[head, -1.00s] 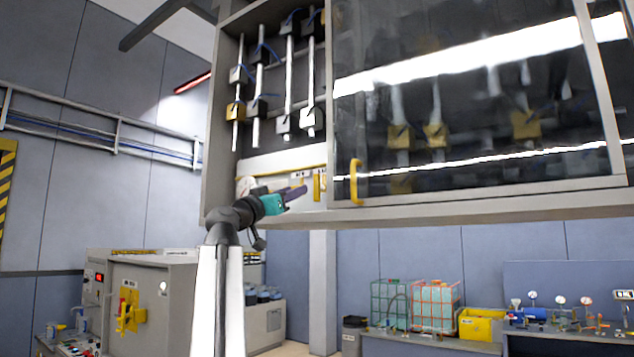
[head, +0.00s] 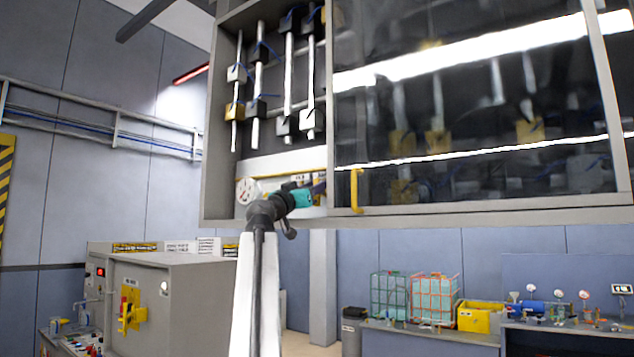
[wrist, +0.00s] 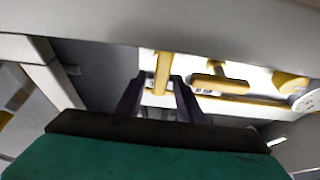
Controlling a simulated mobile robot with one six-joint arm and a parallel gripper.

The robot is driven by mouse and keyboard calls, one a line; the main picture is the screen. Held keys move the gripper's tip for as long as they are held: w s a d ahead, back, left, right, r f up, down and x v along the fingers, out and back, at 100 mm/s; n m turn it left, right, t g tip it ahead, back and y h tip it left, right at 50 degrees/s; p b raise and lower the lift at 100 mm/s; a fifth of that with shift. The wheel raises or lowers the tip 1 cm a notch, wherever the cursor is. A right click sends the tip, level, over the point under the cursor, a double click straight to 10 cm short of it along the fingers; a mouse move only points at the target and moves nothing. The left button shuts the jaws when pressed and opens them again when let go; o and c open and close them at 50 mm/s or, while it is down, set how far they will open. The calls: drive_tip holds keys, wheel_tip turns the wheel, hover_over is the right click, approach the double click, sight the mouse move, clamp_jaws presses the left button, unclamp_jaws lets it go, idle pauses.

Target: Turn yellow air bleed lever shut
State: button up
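A yellow lever (wrist: 163,72) points along the picture's vertical between the two fingers of my gripper (wrist: 160,92) in the wrist view. Pale gaps show on both sides of it, so the fingers look open around it, not clamped. A second yellow lever (wrist: 214,83) lies crosswise to the right. Labels by the levers are too small to read, so I cannot tell which one is the air bleed. In the head view my gripper (head: 318,188) reaches into the cabinet's lower panel and hides the levers there.
A round gauge (head: 246,191) sits left of my gripper. The cabinet's bottom edge (head: 290,218) runs just below it. The glass door (head: 480,110) with a yellow handle (head: 357,190) covers the right side. Vertical pipes with valves (head: 290,80) stand above.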

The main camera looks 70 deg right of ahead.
drive_tip(key=shift+s+d+r, duration=0.15)
drive_tip(key=shift+d, duration=0.35)
clamp_jaws()
